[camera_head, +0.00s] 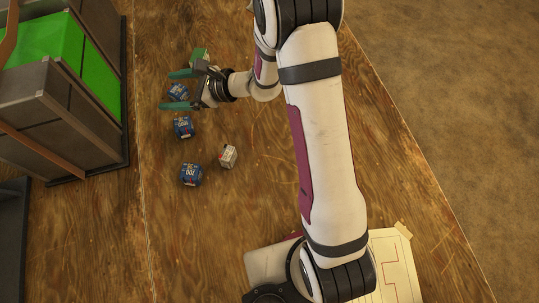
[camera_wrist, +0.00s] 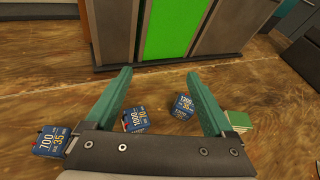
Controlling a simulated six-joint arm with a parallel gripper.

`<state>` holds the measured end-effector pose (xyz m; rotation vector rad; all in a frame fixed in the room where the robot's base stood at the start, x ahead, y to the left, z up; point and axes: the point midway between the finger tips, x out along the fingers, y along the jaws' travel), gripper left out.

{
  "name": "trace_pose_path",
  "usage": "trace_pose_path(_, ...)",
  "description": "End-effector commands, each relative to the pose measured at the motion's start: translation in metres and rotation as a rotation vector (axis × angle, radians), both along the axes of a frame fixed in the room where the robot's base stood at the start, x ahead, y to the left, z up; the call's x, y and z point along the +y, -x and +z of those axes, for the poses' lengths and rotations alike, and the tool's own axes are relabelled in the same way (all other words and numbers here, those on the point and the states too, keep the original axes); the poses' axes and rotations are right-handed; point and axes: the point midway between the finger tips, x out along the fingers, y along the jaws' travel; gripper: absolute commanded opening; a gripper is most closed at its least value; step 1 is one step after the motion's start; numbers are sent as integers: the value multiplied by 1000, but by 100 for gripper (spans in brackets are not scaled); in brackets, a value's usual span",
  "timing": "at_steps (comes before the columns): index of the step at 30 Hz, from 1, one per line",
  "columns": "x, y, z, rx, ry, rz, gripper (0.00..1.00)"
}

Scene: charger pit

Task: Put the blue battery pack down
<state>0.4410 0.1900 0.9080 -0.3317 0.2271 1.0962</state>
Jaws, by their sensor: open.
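My gripper (camera_head: 167,91) is open, with its two teal fingers spread; they also show in the wrist view (camera_wrist: 158,75). A blue battery pack marked 1200 (camera_head: 178,92) lies on the wooden table between the fingers, and it shows nearer the right finger in the wrist view (camera_wrist: 183,108). The jaws are not closed on it. A second blue pack (camera_head: 183,127) lies just beside the near finger and shows in the wrist view (camera_wrist: 135,121). A third blue pack, marked 700, (camera_head: 190,174) lies farther off, also at the left of the wrist view (camera_wrist: 48,142).
A pale grey pack (camera_head: 228,156) lies right of the blue ones. A green block (camera_head: 200,55) is beside the gripper, also in the wrist view (camera_wrist: 238,119). A dark rack with green panels (camera_head: 75,130) stands at left. A paper sheet (camera_head: 395,265) lies bottom right.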

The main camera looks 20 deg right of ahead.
Motion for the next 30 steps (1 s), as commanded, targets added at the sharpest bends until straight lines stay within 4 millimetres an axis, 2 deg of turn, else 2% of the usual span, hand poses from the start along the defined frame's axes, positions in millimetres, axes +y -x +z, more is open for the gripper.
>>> trace_pose_path(1, 9, 33, 41, -80, 50, 155, 87)
trace_pose_path(2, 12, 60, 59, -123, 95, 261, 87)
trace_pose_path(3, 11, 98, 78, -176, 167, 401, 87)
trace_pose_path(4, 6, 127, 88, -216, 233, 506, 87)
trace_pose_path(6, -17, 193, 98, -292, 418, 731, 87)
trace_pose_path(8, -47, 239, 96, -337, 597, 892, 87)
trace_pose_path(9, -69, 262, 92, -355, 716, 977, 87)
trace_pose_path(12, -119, 297, 84, -369, 961, 1115, 87)
trace_pose_path(15, -148, 310, 81, -365, 1100, 1173, 87)
trace_pose_path(17, -155, 313, 80, -361, 1132, 1186, 87)
trace_pose_path(30, -156, 313, 80, -360, 1138, 1190, 87)
